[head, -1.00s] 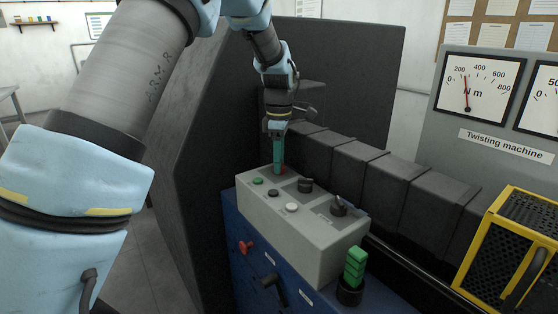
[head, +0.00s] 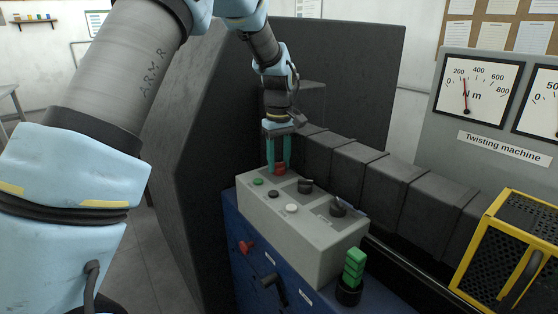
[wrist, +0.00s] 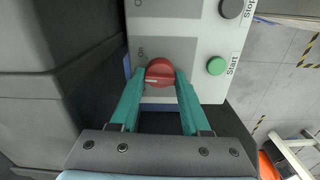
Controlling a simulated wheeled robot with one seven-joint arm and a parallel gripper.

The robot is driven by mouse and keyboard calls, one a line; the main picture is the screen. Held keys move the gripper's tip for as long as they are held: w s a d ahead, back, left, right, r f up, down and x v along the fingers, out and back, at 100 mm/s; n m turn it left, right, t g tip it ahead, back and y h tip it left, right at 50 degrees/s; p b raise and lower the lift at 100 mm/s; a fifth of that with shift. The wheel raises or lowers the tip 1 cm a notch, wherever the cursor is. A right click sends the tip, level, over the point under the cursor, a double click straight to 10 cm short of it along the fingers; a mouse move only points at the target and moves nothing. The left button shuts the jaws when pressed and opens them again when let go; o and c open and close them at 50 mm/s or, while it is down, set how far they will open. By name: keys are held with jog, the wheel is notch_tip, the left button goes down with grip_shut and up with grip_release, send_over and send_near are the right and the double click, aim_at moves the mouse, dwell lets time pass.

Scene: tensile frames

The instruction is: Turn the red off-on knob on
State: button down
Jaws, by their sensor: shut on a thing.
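The red knob (head: 279,169) sits at the far end of the top of the grey control box (head: 310,232). In the wrist view the knob (wrist: 160,73) is a round red dial with a raised grip bar and a pale mark toward its left end. My gripper (head: 279,165) points down at it from above. Its two teal fingers (wrist: 160,80) are on either side of the knob, shut on its rim. Part of an "On" label (wrist: 140,52) shows beside the knob; the "Off" label cannot be made out.
A green Start button (wrist: 216,66) and a black Stop button (wrist: 231,8) are near the knob. Two black knobs (head: 305,186) and a white button (head: 292,209) share the box top. A dark panel (head: 345,80) stands behind, and a yellow cage (head: 515,250) is at right.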

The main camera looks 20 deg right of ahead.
jog(key=m, duration=0.4)
jog(key=shift+m, duration=2.2)
jog(key=shift+c, duration=1.8)
grip_release()
notch_tip(320, 180, up, 11)
jog(key=b, duration=0.2)
jog(key=shift+f, duration=0.1)
